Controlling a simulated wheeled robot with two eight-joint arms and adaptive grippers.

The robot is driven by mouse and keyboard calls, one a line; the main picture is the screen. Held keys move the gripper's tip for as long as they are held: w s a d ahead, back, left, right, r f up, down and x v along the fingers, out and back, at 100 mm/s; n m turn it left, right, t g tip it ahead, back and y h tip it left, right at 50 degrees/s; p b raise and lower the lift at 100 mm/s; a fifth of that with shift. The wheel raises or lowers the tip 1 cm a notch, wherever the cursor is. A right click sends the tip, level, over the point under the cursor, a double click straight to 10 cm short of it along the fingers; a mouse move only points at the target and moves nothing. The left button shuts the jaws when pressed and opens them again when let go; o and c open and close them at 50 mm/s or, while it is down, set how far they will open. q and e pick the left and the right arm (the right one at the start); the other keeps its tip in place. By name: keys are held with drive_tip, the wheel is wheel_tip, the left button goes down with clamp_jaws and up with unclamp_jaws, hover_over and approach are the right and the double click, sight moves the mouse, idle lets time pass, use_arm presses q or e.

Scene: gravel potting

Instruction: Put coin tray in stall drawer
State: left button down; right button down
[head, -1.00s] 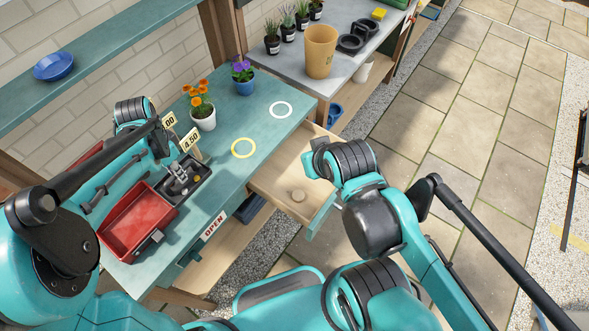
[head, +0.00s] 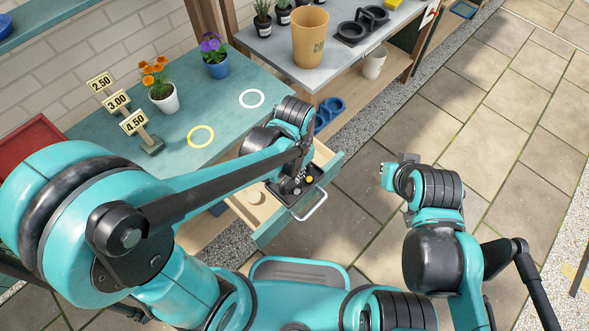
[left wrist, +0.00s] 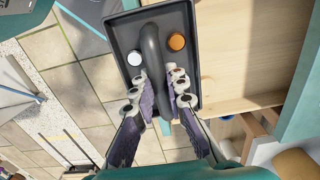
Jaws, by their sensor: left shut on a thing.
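The coin tray (head: 286,190), dark grey with a few coins, is over the open stall drawer (head: 270,231), near its front panel. In the left wrist view the coin tray (left wrist: 188,72) shows a white and an orange coin on either side of its dark handle. My left gripper (head: 297,172) is shut on that handle; its purple-padded fingers (left wrist: 163,96) sit on both sides of it. I cannot tell whether the tray touches the drawer floor. My right gripper (head: 388,176) is apart from the drawer, to its right; its finger opening is unclear.
The teal counter (head: 190,97) bears price signs (head: 137,124), flower pots (head: 162,97), a red tray (head: 27,143), and a yellow and a white ring. Paving right of the drawer is clear.

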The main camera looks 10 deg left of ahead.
use_arm(q)
drive_tip(key=shift+w+a+f, duration=0.1)
drive_tip(key=shift+w+f, duration=0.15)
drive_tip(key=shift+f, duration=0.1)
drive_tip(key=w+a+f+b, duration=0.1)
drive_tip(key=w+a+f, duration=0.1)
drive_tip(key=w+a+f+b, duration=0.2)
drive_tip(key=a, duration=0.1)
drive_tip(key=w+a+f+b, duration=0.1)
drive_tip(key=w+a+f, duration=0.1)
drive_tip(key=w+a, duration=0.1)
drive_tip(key=shift+w+f, duration=0.1)
drive_tip(key=shift+f, duration=0.1)
drive_tip(key=shift+f+b, duration=1.3)
drive_tip(key=shift+f, duration=0.65)
drive_tip(key=shift+f, duration=0.1)
drive_tip(key=shift+f, duration=0.15)
drive_tip(key=c, duration=1.5)
unclamp_jaws()
drive_tip(key=shift+c, duration=0.2)
